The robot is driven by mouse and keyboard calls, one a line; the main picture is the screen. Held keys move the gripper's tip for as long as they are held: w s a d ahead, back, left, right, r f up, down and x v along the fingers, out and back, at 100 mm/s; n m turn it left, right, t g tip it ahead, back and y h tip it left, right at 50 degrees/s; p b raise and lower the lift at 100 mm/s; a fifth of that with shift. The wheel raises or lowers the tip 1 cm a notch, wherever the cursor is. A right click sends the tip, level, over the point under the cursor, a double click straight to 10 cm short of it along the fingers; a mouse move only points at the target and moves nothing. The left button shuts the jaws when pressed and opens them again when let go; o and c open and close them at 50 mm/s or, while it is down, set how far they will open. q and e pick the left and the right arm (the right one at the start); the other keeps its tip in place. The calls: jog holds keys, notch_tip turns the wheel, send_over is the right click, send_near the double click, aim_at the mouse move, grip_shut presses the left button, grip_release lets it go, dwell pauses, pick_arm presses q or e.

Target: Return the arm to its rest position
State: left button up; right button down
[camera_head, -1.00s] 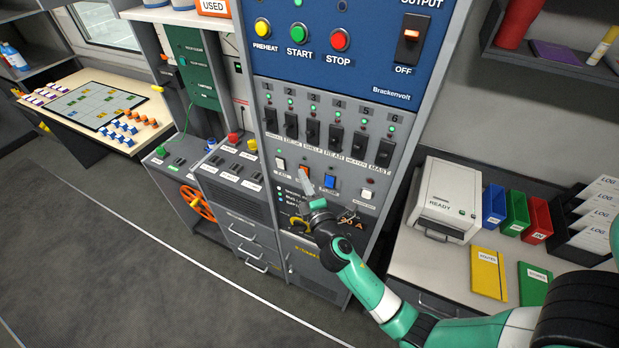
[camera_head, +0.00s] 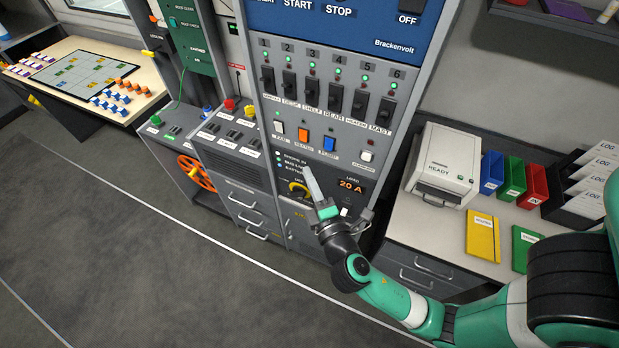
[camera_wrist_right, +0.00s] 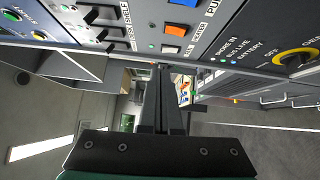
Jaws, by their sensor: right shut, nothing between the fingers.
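My right arm (camera_head: 395,298) is green and white and reaches in from the lower right in the head view. My right gripper (camera_head: 311,180) is shut and empty in front of the lower part of the grey control cabinet, below the fan, heater and pump switches. In the right wrist view the closed dark fingers (camera_wrist_right: 162,95) point along the panel, apart from the orange switch (camera_wrist_right: 172,30). The rotary knob (camera_head: 297,188) is beside the gripper in the head view and partly hidden by it. My left gripper does not show.
A counter with a printer-like box (camera_head: 441,170), colored bins (camera_head: 513,177) and a yellow notebook (camera_head: 483,236) stands at the right. An orange handwheel (camera_head: 196,173) is on the left cabinet. The floor (camera_head: 110,250) at the left is clear.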

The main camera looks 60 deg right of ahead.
dwell(0.5)
jog(key=w+a+r+m+t, duration=0.2)
jog(key=w+r+m, duration=0.1)
jog(key=r, duration=0.6)
jog(key=w+a+r+m+t, duration=0.2)
jog(key=w+r, duration=0.1)
jog(key=r, duration=0.7)
jog(key=w+a+r+m+t, duration=0.1)
jog(key=w+r+m+t, duration=0.15)
jog(key=r, duration=0.65)
jog(key=s+a+r+t+y, duration=0.35)
jog(key=a+r+y, duration=0.4)
jog(key=r, duration=0.25)
jog(key=s+a+r+t+y, duration=0.2)
jog(key=a+r+t+y, duration=0.35)
jog(key=r+y, duration=0.3)
notch_tip(320, 180, up, 13)
jog(key=m+g+h+p, duration=0.1)
jog(key=p, duration=1.1)
jog(key=shift+w+a+f+p, duration=0.15)
jog(key=shift+w+a+p, duration=0.15)
